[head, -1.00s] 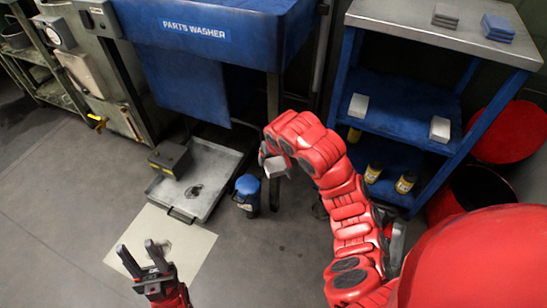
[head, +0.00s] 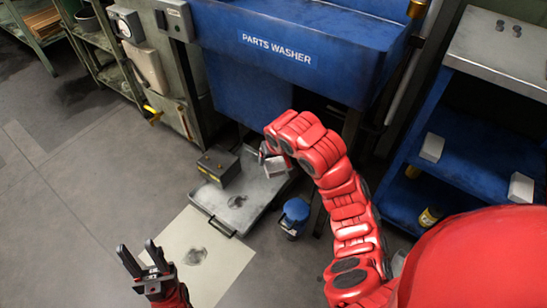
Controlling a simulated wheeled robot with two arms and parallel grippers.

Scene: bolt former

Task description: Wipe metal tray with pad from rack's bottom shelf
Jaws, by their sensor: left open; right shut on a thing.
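The metal tray (head: 262,196) lies on the floor below the parts washer. It has a dark stain (head: 237,201) near its front and a dark box (head: 218,166) standing in its back left part. My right gripper (head: 266,156) is shut on a pale grey pad (head: 276,167). In the picture the pad overlaps the tray's back right part; I cannot tell whether it touches. My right forearm hides part of what lies behind. My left gripper (head: 139,258) is open and empty, at the left of the pale mat. The blue rack (head: 470,150) stands at the right.
A blue can (head: 294,214) stands just right of the tray. The pale mat (head: 222,264) with a dark stain lies in front. Two white blocks (head: 431,147) (head: 521,188) and a yellow-labelled can (head: 429,217) are on the rack. The floor at left is clear.

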